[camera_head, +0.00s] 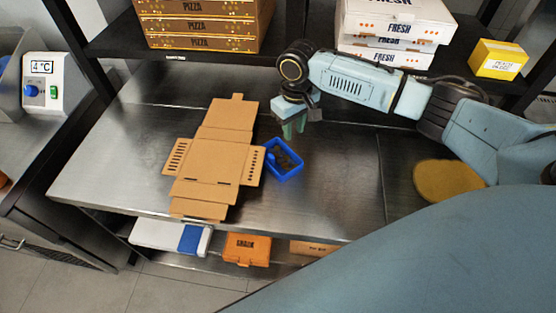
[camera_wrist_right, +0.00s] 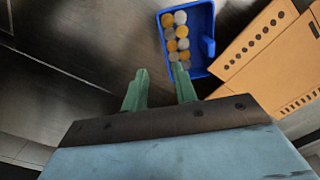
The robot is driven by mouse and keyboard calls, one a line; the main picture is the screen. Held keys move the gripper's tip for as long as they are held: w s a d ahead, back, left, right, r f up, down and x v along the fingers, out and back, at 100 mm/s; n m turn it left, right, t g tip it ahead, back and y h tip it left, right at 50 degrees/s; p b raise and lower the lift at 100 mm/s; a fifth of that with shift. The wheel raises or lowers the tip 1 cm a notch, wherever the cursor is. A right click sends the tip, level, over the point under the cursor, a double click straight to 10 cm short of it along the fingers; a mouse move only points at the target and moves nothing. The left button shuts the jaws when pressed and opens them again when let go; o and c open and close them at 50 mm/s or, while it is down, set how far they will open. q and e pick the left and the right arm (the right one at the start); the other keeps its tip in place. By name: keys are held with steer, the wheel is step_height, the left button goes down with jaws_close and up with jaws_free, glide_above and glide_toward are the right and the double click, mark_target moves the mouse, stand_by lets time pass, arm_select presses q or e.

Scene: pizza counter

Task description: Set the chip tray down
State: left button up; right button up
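The chip tray is a small blue open tray (camera_head: 298,172) on the steel counter, close against the right edge of a flat cardboard box blank. In the right wrist view the tray (camera_wrist_right: 208,20) holds several yellow and grey round chips. My right gripper (camera_head: 294,131) is just behind the tray in the head view, pointing down. Its green fingers (camera_wrist_right: 160,88) stand apart with nothing visible between them. One fingertip overlaps the tray's near end in the wrist view; whether it touches is unclear. My left gripper is not in view.
The unfolded cardboard blank (camera_head: 216,158) lies left of the tray. Pizza boxes (camera_head: 200,27) and white boxes (camera_head: 392,28) stand on the shelf behind, with a yellow box (camera_head: 497,59) at right. The counter (camera_head: 335,180) right of the tray is clear.

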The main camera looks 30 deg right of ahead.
mark_target(279, 157)
steer(key=f, duration=0.6)
steer(key=shift+a+f, duration=0.35)
steer(key=shift+a, duration=0.05)
jaws_close()
